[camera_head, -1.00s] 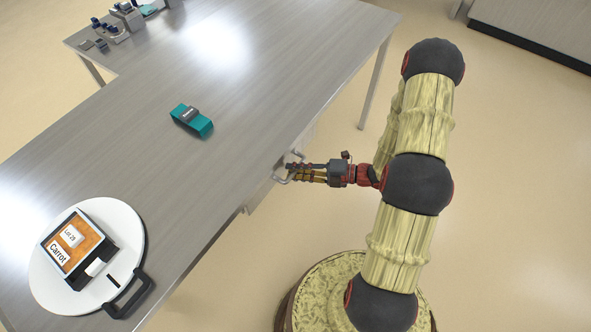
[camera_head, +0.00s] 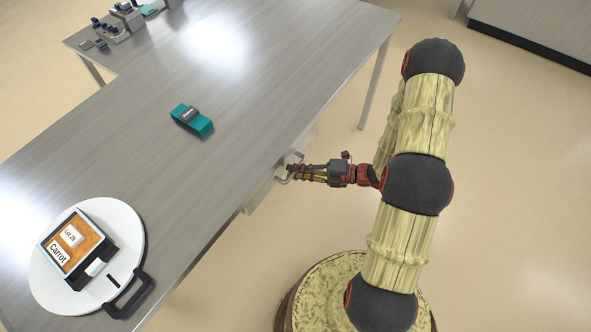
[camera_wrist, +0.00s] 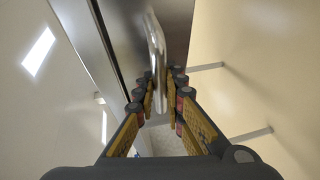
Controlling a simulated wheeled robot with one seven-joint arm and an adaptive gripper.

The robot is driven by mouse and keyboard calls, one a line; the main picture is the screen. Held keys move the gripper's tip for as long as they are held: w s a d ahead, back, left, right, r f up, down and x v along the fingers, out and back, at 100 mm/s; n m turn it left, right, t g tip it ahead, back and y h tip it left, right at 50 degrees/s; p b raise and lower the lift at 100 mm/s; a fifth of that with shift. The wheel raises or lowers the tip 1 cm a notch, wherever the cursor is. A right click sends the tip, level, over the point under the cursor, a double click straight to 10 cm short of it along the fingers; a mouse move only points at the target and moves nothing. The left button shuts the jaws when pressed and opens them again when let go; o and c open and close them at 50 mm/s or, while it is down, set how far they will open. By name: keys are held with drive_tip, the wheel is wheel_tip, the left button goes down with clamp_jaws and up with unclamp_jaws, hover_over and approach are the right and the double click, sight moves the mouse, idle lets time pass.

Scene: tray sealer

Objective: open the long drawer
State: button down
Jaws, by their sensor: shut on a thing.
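The long drawer's front (camera_head: 262,196) is under the table's right-hand edge in the head view, mostly hidden by the tabletop. Its bar handle (camera_head: 283,179) sticks out from under the edge; in the wrist view the shiny metal bar handle (camera_wrist: 156,60) runs down between my fingers. My gripper (camera_head: 297,171) is at the handle, its fingers on either side of the bar. In the wrist view my gripper (camera_wrist: 160,95) is shut on the handle. The drawer looks closed or nearly so.
The grey table (camera_head: 200,60) spreads across the left. On it are a white round board (camera_head: 50,290) with a carrot-labelled box (camera_head: 78,248), a teal strapped item (camera_head: 192,120) and small items at the far corner (camera_head: 118,22). Floor right of the table is clear apart from my body.

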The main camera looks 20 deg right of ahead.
drive_tip(key=shift+s+d, duration=0.1)
drive_tip(key=shift+s, duration=0.05)
drive_tip(key=s+d+p, duration=0.4)
drive_tip(key=s+d, duration=0.3)
drive_tip(key=s, duration=0.3)
drive_tip(key=s+d+p, duration=0.5)
drive_tip(key=s+d, duration=0.2)
drive_tip(key=s, duration=0.4)
drive_tip(key=shift+s+d, duration=0.3)
drive_tip(key=c, duration=1.8)
unclamp_jaws()
drive_tip(key=shift+c, duration=0.2)
drive_tip(key=v, duration=1.2)
